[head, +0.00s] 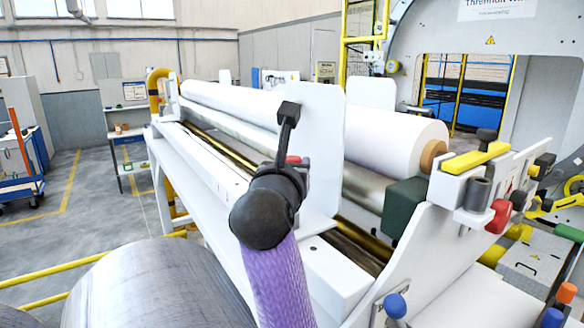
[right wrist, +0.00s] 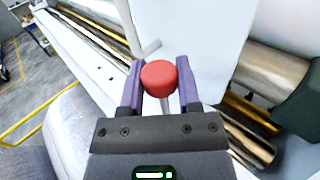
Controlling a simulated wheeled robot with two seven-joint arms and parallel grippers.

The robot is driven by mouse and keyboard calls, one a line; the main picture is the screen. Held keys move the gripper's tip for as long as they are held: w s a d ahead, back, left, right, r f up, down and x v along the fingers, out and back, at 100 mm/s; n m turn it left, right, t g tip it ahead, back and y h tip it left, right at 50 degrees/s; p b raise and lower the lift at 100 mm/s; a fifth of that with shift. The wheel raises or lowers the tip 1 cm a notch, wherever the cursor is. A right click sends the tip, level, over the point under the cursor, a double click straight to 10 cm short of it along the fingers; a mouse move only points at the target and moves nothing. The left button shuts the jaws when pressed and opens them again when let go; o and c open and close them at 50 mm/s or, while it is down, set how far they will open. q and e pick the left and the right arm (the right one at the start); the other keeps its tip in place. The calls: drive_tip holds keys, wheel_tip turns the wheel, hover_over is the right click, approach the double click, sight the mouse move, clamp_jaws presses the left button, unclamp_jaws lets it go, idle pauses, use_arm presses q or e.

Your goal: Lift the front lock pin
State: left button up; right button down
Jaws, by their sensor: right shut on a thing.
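The front lock pin shows as a red knob (right wrist: 160,78) with a thin pale stem in the right wrist view. My right gripper (right wrist: 161,84) has its two purple fingers closed on opposite sides of the knob. In the head view only a bit of the red knob (head: 293,159) shows beside my black wrist, in front of the white end plate (head: 318,130). My wrist hides most of the gripper and pin there. I cannot tell how far the pin stands out of its seat. My left gripper is not in view.
A white roll (head: 400,145) lies along the machine to the right. A large grey cylinder (head: 160,285) is at the lower left. Yellow rails (head: 40,302) run beside it. Open floor lies far left.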

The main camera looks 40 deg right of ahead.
drive_tip(key=shift+r, duration=0.2)
drive_tip(key=shift+c, duration=1.6)
unclamp_jaws()
drive_tip(key=shift+s+a+f+b, duration=0.2)
drive_tip(key=shift+a+b, duration=0.1)
drive_tip(key=shift+b, duration=0.1)
drive_tip(key=b+v, duration=0.3)
drive_tip(key=v, duration=0.6)
drive_tip(key=shift+r, duration=0.15)
drive_tip(key=shift+s+a, duration=0.1)
